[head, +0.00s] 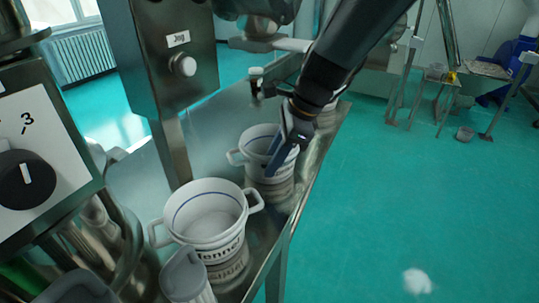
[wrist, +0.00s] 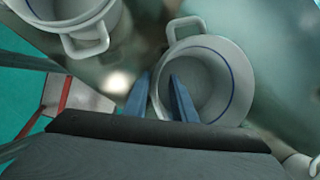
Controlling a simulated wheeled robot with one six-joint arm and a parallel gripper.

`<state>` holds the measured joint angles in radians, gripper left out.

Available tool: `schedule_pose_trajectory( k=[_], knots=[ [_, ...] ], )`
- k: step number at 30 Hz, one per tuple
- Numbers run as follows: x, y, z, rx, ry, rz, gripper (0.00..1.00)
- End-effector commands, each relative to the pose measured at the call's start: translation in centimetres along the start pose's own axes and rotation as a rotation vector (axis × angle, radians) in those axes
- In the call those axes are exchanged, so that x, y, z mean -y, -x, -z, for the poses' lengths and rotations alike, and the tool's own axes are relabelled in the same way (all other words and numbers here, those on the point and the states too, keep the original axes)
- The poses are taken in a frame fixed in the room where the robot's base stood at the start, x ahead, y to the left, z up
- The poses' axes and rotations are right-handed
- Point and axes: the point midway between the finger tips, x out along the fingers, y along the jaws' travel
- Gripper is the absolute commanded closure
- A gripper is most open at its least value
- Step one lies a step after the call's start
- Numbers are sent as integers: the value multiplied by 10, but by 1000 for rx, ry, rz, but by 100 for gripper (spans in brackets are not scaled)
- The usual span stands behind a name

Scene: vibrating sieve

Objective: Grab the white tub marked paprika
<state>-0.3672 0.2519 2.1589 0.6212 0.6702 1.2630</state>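Two white two-handled tubs with a blue line inside the rim stand on the metal table in the head view. The near tub (head: 206,215) bears a dark word ending in "ennel". The far tub (head: 252,142) is partly behind my gripper (head: 282,158), and I cannot read a paprika mark on it. In the wrist view, my gripper (wrist: 158,85) is open, its two blue fingers apart at the left rim of an empty-looking tub (wrist: 232,82). One finger overlaps the tub's opening and the other lies outside the rim. I cannot tell whether they touch it.
The metal table (head: 150,185) ends at an edge just right of the tubs. A control box with a black dial (head: 25,180) stands at the left, and a metal post rises behind the tubs. Another tub (wrist: 95,22) shows at the wrist view's top left. Open green floor lies right.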

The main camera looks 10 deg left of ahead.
Motion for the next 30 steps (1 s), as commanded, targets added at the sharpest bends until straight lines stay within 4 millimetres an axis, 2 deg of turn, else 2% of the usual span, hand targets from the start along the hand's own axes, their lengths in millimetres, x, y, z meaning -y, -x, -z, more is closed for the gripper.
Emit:
schedule_pose_trajectory(
  k=[8,12,13,25,30],
  knots=[
    [0,-4,-1,0,3,1,76],
    [0,-4,-1,0,3,0,98],
    [0,-4,-1,0,3,0,100],
    [1,0,-2,1,4,2,100],
    [4,20,-11,1,7,6,100]
  ],
)
